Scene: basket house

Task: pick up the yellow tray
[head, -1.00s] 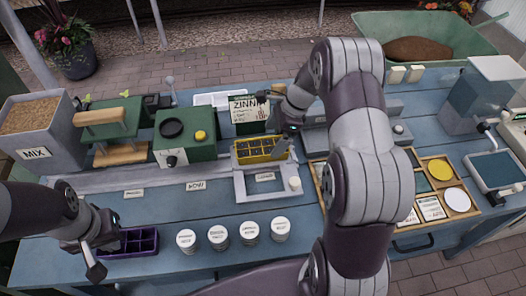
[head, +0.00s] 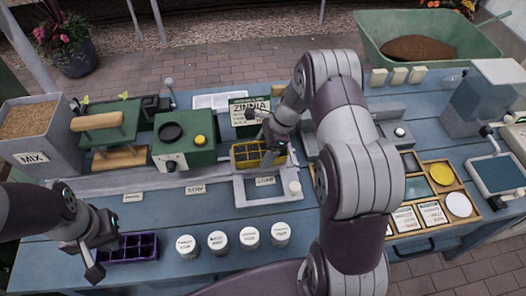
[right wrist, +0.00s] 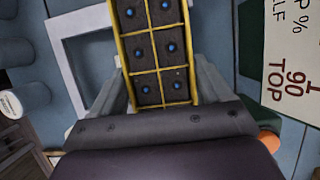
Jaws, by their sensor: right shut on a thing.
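The yellow tray (head: 244,164), a small seed tray with dark soil cells, is at the middle of the bench in the head view, just behind a pale square frame (head: 238,190). It also shows in the right wrist view (right wrist: 154,29), with blue dots in its cells. My right gripper (head: 271,150) is shut on it, with a finger at each side in the right wrist view (right wrist: 160,92). I cannot tell whether the tray is clear of the surface. My left gripper (head: 92,258) is beside a purple tray (head: 130,259) at front left; its jaw opening is unclear.
Several white-lidded jars (head: 219,241) line the front of the blue bench. A green box (head: 184,142) stands left of the yellow tray and a ZINNIA packet (head: 246,106) behind it. A wooden compartment tray (head: 461,184) lies to the right.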

